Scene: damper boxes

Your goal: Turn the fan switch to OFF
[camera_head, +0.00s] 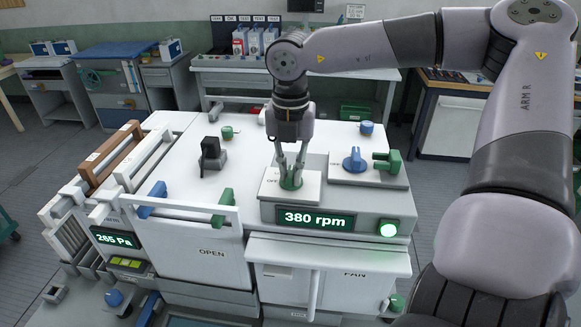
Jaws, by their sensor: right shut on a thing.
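The fan switch (291,183) is a green rotary knob on a white plate, above a display (316,219) reading 380 rpm. My right gripper (291,170) reaches down from above with its fingers shut on the knob. The fingers hide part of the knob, so I cannot tell which way it points. A small label beside it on the left looks like OFF. My left gripper is not in view.
A blue knob (354,160) and a green handle (387,161) stand on the plate to the right. A black switch (211,155) stands to the left. The left box has a panel marked OPEN (195,245) and a 265 Pa display (115,238).

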